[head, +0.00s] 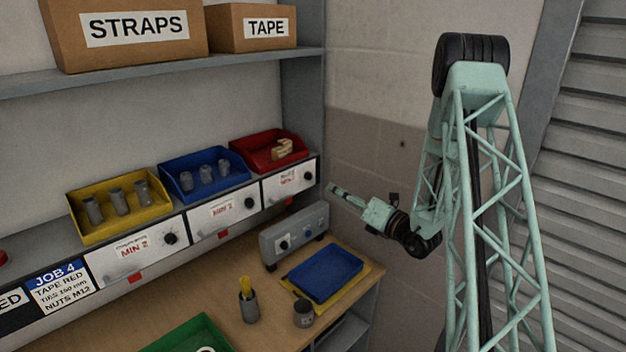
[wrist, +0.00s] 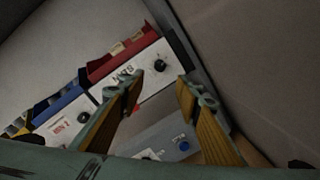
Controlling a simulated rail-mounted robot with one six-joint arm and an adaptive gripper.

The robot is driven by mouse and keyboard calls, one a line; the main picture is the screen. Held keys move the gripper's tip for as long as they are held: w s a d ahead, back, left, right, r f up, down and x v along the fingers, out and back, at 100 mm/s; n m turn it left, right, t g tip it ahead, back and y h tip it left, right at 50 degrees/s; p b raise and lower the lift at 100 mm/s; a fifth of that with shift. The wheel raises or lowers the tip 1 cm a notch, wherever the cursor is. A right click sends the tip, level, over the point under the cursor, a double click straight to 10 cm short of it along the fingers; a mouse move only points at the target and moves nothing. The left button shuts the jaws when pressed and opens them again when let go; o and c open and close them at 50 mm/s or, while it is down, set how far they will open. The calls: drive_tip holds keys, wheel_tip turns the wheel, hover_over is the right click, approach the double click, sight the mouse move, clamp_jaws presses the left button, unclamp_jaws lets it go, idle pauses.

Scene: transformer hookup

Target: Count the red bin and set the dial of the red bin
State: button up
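The red bin (head: 249,157) stands at the right end of the shelf row in the head view and holds a few tan pieces (head: 283,149); their exact number is hard to tell. In the wrist view the red bin (wrist: 104,70) is seen at a slant. Below it is a white panel with a small red label and a black dial (head: 308,175); the dial (wrist: 161,65) lies beyond my fingertips in the wrist view. The dial's setting is too small to read. My gripper (wrist: 159,80) is open and empty, right of and apart from the panel.
A blue bin (head: 170,188) and a yellow bin (head: 100,236) hold grey cylinders and have their own dials. A grey box with knobs (head: 296,232), a blue tray (head: 325,272) and cups stand on the bench below. A wall lies right of the shelf.

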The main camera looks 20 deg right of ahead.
sight(310, 177)
drive_tip(key=shift+w, duration=0.1)
drive_tip(key=shift+p+x, duration=0.7)
drive_tip(key=shift+x, duration=6.1)
drive_tip(key=shift+a, duration=0.1)
drive_tip(key=shift+c, duration=0.4)
drive_tip(key=c, duration=0.8)
